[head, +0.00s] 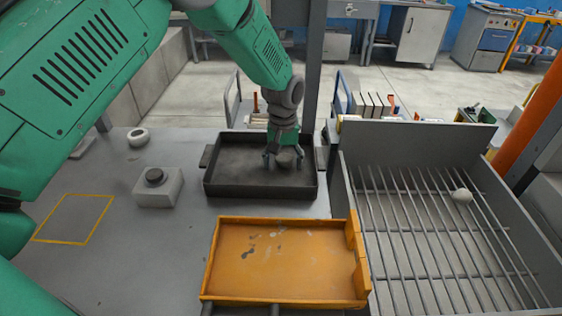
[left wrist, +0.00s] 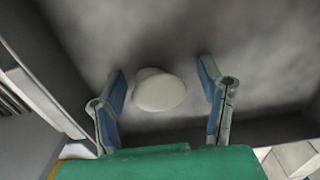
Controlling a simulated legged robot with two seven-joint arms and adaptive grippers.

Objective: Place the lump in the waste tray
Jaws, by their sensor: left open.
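The dark grey tray (head: 225,185), which I take as the waste tray, stands at the back middle of the bench. My left gripper (head: 283,161) points down inside it, with fingers open. In the left wrist view a pale rounded lump (left wrist: 158,90) lies on the dark tray floor (left wrist: 150,40) between the two open fingers (left wrist: 163,95), with a gap to the right finger; contact with the left finger is unclear. In the head view the fingers mostly hide this lump. Another pale lump (head: 462,196) rests on the bar grate at the right. My right gripper is out of view.
An orange tray (head: 285,262) lies in front of the dark tray. The grey walled box with the bar grate (head: 405,235) stands at right. A grey block with a dark knob (head: 157,188), a small ring (head: 138,137) and a yellow outlined square (head: 75,218) are at left.

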